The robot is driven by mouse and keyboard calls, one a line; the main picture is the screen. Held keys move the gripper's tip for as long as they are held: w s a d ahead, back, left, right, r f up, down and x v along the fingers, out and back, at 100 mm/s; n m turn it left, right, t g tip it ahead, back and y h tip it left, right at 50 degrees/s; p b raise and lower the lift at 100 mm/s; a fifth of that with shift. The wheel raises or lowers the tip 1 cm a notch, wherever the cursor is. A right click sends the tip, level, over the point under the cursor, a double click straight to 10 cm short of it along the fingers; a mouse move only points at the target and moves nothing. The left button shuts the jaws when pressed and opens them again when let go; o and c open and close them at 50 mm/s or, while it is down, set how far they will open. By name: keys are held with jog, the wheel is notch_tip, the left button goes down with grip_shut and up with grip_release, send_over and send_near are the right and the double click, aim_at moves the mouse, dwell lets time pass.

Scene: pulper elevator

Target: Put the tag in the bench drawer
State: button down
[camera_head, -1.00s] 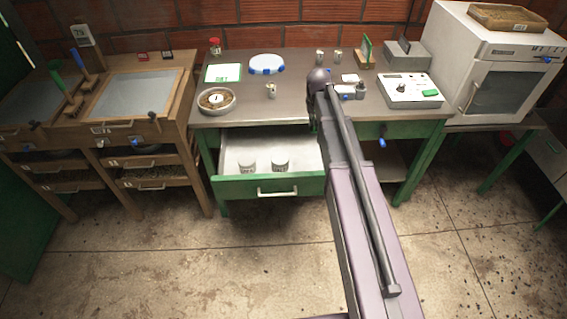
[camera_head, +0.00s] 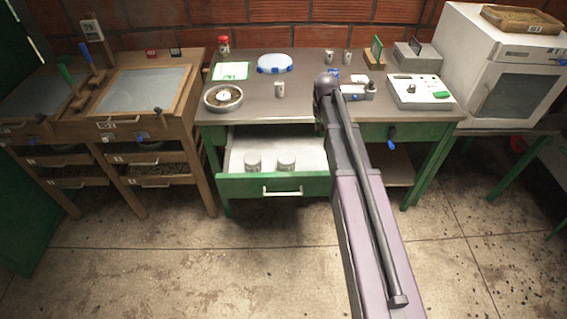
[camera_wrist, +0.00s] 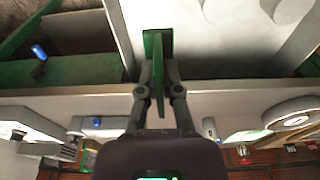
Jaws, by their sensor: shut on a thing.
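The tag (camera_wrist: 157,45) shows in the wrist view as a thin green piece, seen nearly edge-on, between the fingers of my gripper (camera_wrist: 157,85). My gripper is shut on it. The bench drawer (camera_head: 300,146) is pulled open, with a green front, a pale handle and a white inside. In the wrist view the drawer's pale inside (camera_wrist: 190,25) lies behind and around the tag, so the tag appears over or near the opening. Its exact height cannot be told. In the head view my arm hides the gripper, the tag and the drawer's right end.
Two white cups (camera_head: 253,162) (camera_head: 286,162) stand inside the drawer. The bench top (camera_head: 250,100) above holds a round dish (camera_head: 223,97), a small cup (camera_head: 280,89) and a white device (camera_head: 418,91). A blue knob (camera_head: 392,144) sticks out right of the drawer. The floor in front is clear.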

jog(key=b, duration=1.1)
send_over(314, 164)
notch_tip(314, 164, down, 12)
jog(key=shift+s, duration=0.15)
notch_tip(314, 164, down, 6)
jog(key=b, duration=0.6)
jog(key=shift+f, duration=0.1)
jog(key=shift+f+b, duration=1.85)
jog(key=shift+b, duration=0.05)
jog(key=shift+f, duration=0.15)
jog(key=c, duration=0.8)
grip_release()
